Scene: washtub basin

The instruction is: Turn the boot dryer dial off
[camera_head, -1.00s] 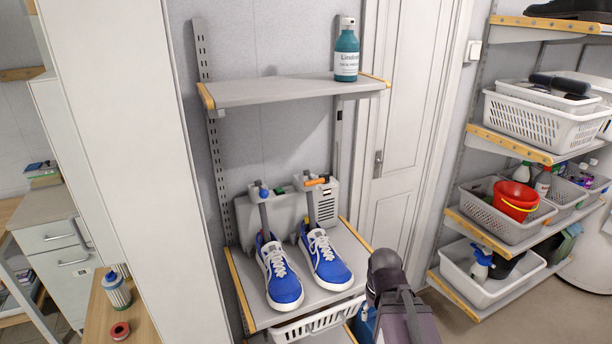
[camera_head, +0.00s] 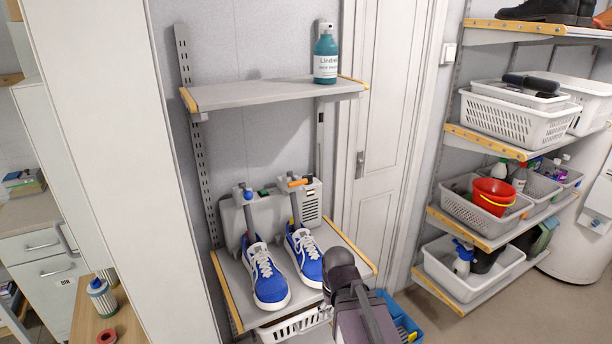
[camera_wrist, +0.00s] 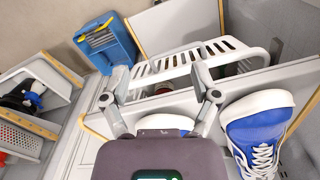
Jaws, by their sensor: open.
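The boot dryer (camera_head: 310,205) is a pale grey unit at the back of the lower shelf, with upright tubes. A pair of blue and white shoes stands in front of it, the left shoe (camera_head: 268,280) and the right shoe (camera_head: 306,262). Small blue, green and orange parts show along the dryer's top; I cannot tell which, if any, is the dial. My arm comes in from the bottom, near the right shoe's toe. My gripper (camera_wrist: 160,82) is open and empty in the wrist view, left of a blue shoe (camera_wrist: 258,130). The dryer is not clearly visible there.
A white slatted basket (camera_head: 295,325) sits below the shoe shelf (camera_head: 235,285); it also shows beyond my fingers (camera_wrist: 195,62). A blue container (camera_wrist: 105,42) stands on the floor. An upper shelf (camera_head: 260,95) holds a teal bottle (camera_head: 326,58). Shelves with baskets stand right.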

